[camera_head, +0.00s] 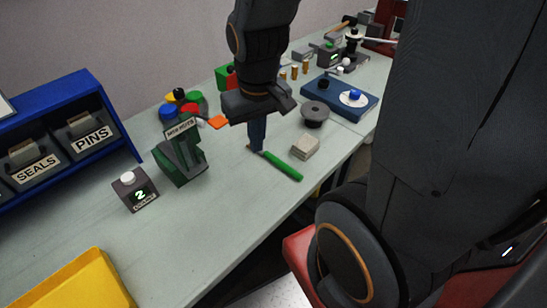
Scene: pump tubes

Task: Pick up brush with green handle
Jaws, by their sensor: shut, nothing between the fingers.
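The brush's green handle (282,166) lies on the pale bench top, pointing toward the front edge. Its other end, near my gripper, is partly hidden. My gripper (256,148) points down just left of the handle, with its fingertips at or close to the bench surface. The fingers are together, with nothing seen between them. I cannot tell whether they touch the brush's far end.
A beige block (305,147) and a grey round part (315,113) stand right of the brush. A green holder (180,157) and a counter box (135,190) stand left. A blue tray (341,99) is farther back. The bench left of the handle is clear.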

